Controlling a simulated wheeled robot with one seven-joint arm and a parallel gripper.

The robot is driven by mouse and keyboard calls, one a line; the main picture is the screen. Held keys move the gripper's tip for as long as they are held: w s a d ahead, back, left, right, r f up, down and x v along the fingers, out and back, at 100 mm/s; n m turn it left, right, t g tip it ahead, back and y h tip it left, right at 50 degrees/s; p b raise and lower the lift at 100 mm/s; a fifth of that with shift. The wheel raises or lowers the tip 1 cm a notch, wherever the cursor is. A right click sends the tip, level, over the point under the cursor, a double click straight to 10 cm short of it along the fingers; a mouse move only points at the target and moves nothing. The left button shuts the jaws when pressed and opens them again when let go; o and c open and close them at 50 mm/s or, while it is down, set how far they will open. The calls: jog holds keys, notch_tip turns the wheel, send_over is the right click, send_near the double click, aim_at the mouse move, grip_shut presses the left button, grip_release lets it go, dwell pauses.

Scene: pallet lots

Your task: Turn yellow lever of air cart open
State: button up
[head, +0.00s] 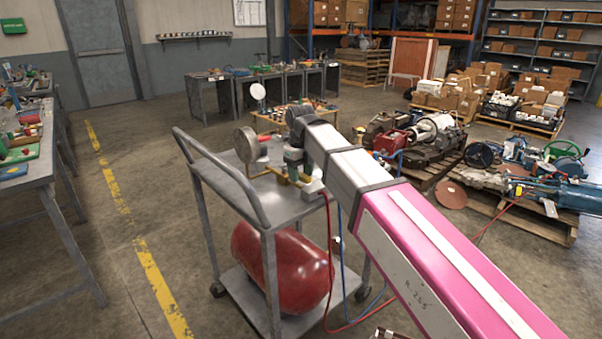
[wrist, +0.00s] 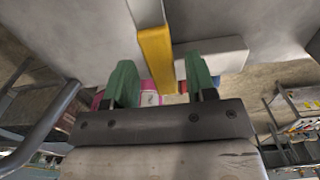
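The air cart (head: 235,207) stands in front of me, with a red tank (head: 283,262) on its lower shelf and a round gauge (head: 247,145) and fittings above its top. My arm reaches over the cart, and my gripper (head: 290,165) is down among the fittings. In the wrist view the yellow lever (wrist: 157,62) runs between the two green fingers of my gripper (wrist: 162,80). The fingers are apart, with gaps beside the lever. The right finger is the closer one; whether it touches is unclear. My arm hides part of the fittings in the head view.
Red and blue hoses (head: 331,240) hang off the cart's right side. Pallets of machine parts (head: 505,205) stand to the right. A workbench (head: 40,160) is at the left edge. The floor between bench and cart, with a yellow line (head: 160,285), is clear.

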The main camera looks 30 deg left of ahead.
aim_at(301, 174)
notch_tip(301, 174, up, 11)
dwell(0.7)
jog(key=shift+f, duration=0.1)
